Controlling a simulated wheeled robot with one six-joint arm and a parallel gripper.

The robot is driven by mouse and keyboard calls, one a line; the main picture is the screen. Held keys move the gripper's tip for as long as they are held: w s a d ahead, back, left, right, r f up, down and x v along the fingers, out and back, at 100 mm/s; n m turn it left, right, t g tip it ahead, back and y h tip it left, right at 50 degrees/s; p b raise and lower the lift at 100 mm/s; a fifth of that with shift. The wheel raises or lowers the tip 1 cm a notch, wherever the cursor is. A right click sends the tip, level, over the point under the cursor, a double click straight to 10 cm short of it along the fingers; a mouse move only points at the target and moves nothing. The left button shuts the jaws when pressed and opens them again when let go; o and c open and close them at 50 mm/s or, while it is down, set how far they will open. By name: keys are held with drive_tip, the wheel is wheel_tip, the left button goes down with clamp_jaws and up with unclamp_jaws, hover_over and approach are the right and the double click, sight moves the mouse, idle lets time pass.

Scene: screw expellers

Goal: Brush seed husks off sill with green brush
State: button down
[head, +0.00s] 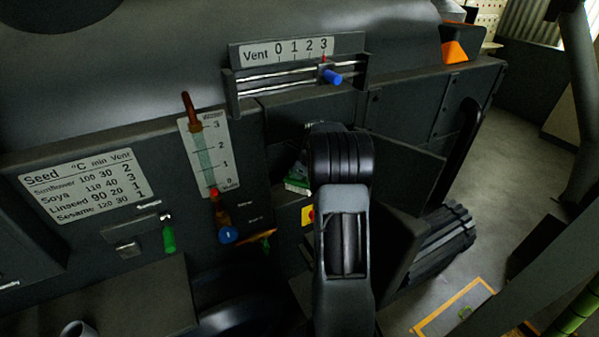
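My arm rises through the middle of the view and bends at a black ribbed joint. My gripper is hidden behind it or out of view. A small green piece (168,239) hangs below a metal fitting on the dark machine front. A green and white thing (297,186) shows partly beside my arm's joint. I cannot tell which of these, if either, is the green brush. A narrow orange-brown strip (256,237) with a bit of green lies low on the machine, left of my arm; I cannot tell whether it is the sill. No husks can be made out.
The vent slider (333,77) has a blue knob below a 0 to 3 scale. A gauge (209,157) and a seed chart (82,187) are on the machine front. A dark ribbed part (445,240) juts out right of my arm. Floor shows at right.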

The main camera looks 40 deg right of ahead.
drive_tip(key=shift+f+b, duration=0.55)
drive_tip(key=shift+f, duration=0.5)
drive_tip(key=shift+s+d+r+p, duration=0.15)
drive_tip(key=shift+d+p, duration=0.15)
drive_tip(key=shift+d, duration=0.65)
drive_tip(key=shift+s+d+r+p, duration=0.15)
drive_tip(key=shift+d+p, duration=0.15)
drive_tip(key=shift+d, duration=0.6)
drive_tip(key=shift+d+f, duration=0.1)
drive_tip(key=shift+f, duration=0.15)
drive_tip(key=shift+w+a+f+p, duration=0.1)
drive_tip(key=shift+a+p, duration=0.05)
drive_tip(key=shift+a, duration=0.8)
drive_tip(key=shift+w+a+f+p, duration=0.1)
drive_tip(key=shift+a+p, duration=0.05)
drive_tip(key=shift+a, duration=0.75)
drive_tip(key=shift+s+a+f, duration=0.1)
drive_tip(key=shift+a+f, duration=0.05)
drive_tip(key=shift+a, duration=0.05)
